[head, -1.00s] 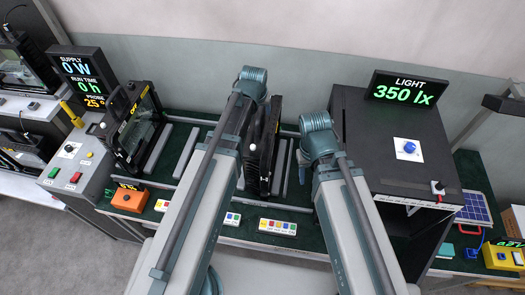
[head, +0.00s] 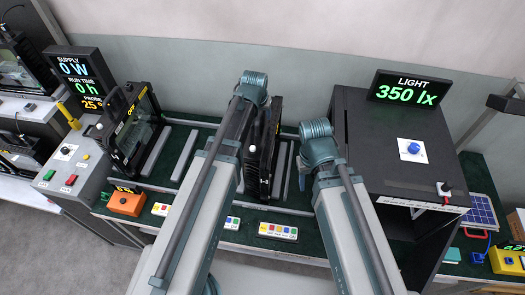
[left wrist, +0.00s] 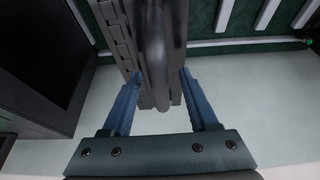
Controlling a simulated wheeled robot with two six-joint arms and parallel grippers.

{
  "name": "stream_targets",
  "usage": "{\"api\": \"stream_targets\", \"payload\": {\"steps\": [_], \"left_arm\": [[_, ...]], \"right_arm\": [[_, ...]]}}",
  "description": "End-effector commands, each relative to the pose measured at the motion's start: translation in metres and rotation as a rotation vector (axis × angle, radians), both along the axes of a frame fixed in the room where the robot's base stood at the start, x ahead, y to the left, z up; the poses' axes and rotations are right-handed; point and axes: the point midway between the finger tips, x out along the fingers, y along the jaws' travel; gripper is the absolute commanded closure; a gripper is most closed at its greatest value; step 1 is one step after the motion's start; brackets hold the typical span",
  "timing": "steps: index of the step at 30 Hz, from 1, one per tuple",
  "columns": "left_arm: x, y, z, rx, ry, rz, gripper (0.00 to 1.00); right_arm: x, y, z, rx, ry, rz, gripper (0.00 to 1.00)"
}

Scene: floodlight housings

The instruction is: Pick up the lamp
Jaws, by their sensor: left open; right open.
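A black floodlight lamp (head: 264,165) stands upright on the green bench top in the head view, between my two arms and partly covered by the left one. In the left wrist view its dark ribbed housing (left wrist: 118,32) reaches down between the fingers of my left gripper (left wrist: 158,88). These blue fingers are open, one on each side of the housing, and I cannot tell if they touch it. In the head view my left gripper is hidden behind its own arm. Only a small part of my right gripper (head: 303,178) shows, to the right of the lamp.
Another black floodlight (head: 128,125) stands at the left by the supply display (head: 80,72). A large black box (head: 400,155) with a light display (head: 410,88) is close on the right. Grey rails (head: 187,155) and a row of coloured buttons (head: 278,231) are on the bench.

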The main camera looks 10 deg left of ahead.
Motion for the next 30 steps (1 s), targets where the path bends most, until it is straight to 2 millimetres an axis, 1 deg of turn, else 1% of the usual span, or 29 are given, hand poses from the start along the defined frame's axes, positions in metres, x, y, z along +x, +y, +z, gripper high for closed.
{"api": "stream_targets", "payload": {"steps": [8,11,12,14,18,30], "left_arm": [[0.0,-0.0001,-0.0005,0.0,0.0,0.0,0.4],[0.0,0.0,-0.0004,0.0,0.0,0.0,0.56],[0.0,0.0,-0.0004,0.0,0.0,0.0,0.64],[0.0,0.0,-0.0004,0.0,0.0,0.0,0.74],[0.0,0.0,-0.0004,0.0,0.0,0.0,1.0],[0.0,-0.0001,-0.0004,0.0,0.0,0.0,1.0]], "right_arm": [[0.0,-0.0001,-0.0005,0.0,0.0,0.0,0.5],[0.0,-0.0001,-0.0005,0.0,0.0,0.0,0.5],[0.0,-0.0001,-0.0005,0.0,0.0,0.0,0.5],[0.0,0.0,-0.0005,0.0,0.0,0.0,0.5],[0.0,-0.0001,-0.0005,0.0,0.0,0.0,0.5],[0.0,-0.0001,-0.0005,0.0,0.0,0.0,0.5]]}}
